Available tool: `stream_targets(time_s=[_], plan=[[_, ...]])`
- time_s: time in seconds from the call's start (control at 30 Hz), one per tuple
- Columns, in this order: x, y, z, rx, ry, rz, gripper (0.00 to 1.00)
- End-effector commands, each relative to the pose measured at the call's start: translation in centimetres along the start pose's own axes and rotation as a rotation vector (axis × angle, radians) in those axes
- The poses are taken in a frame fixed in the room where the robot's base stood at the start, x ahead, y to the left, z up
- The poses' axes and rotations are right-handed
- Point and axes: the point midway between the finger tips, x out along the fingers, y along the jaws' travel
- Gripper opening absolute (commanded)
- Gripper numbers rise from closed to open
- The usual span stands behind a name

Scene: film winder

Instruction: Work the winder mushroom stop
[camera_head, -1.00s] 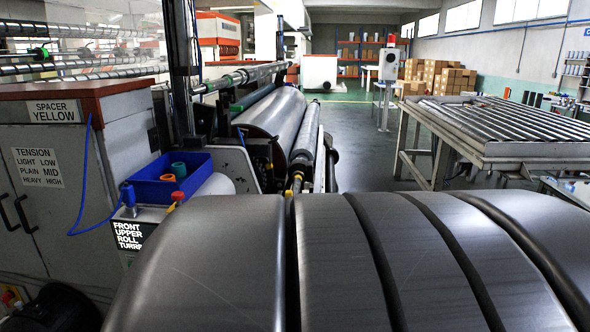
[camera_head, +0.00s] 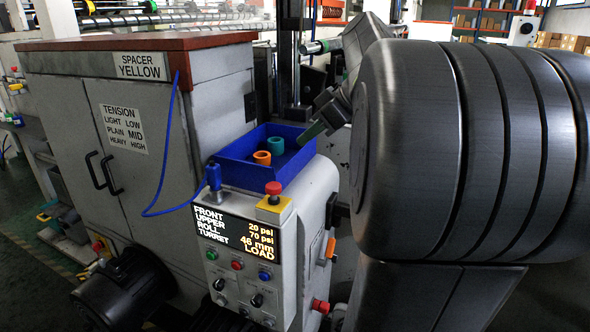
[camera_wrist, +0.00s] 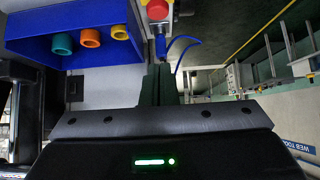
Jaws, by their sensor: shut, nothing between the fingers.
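The red mushroom stop (camera_head: 273,188) sits on a yellow box (camera_head: 274,205) on top of the winder's control box. It also shows in the wrist view (camera_wrist: 157,10), at the top edge just beyond my fingertips. My gripper (camera_head: 304,137) is shut and empty, with green fingers. In the head view it hangs to the right of and higher than the stop, near the right rim of the blue tray (camera_head: 233,173). In the wrist view the closed fingers (camera_wrist: 159,70) point toward the stop, apart from it as far as I can tell.
The front panel has a lit display (camera_head: 233,232) reading LOAD, with buttons and knobs below. A blue handle (camera_head: 213,176) with a blue cable stands left of the stop. Cores lie in the tray. Another red knob (camera_head: 320,306) is on the panel's right side. The grey cabinet (camera_head: 130,130) stands left.

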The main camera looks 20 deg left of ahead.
Motion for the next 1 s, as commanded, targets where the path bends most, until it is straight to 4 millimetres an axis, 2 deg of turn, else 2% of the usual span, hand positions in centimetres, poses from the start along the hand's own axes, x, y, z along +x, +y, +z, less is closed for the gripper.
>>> stream_targets(time_s=[0.23,0.37,0.47,0.83,1.0], plan=[[0.1,0.0,0.1,0.002,-0.001,0.000,0.00],[0.9,-0.1,0.1,0.002,-0.002,-0.003,0.00],[2.3,-0.1,0.1,0.003,-0.003,-0.005,0.00],[10.1,-0.1,0.1,0.003,-0.004,-0.004,0.00],[11.8,0.0,1.9,0.005,-0.003,-0.001,0.00]])
